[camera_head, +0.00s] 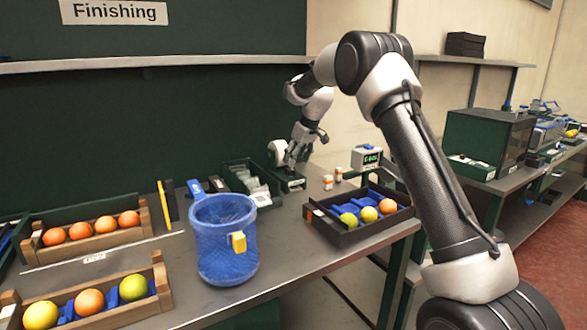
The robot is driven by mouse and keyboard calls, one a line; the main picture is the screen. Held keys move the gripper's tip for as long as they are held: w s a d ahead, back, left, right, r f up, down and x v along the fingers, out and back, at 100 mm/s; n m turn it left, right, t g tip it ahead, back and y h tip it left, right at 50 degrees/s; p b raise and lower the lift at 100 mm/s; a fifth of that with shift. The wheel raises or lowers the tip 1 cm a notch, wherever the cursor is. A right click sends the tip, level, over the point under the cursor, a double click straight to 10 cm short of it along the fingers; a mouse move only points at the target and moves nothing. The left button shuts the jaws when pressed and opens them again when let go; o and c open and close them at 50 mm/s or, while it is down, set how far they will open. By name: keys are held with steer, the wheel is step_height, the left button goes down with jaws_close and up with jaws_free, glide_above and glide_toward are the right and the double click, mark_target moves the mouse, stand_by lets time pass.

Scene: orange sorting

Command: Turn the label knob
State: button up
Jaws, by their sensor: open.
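My gripper (291,166) is at the back of the bench, pointing down beside a small white and green device (283,180) that looks like a label unit. Its fingers are small in the view and partly merge with the device. I cannot tell whether they touch it. The knob itself cannot be made out; it may be hidden by the fingers. A small display box (366,158) with a green readout stands to the right of the device.
A blue basket (223,240) stands mid-bench. Wooden crates of fruit (132,237) are at left, and a black tray with fruit (345,233) is at right. Two small bottles (328,183) stand near the device. A dark bin of packets (236,172) is left of it. A shelf (160,63) runs above.

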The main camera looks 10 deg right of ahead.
mark_target(293, 170)
steer(key=x, duration=0.4)
steer(key=shift+w+a+f, duration=0.1)
steer(key=shift+w+f, duration=0.05)
steer(key=shift+f, duration=0.25)
steer(key=c, duration=1)
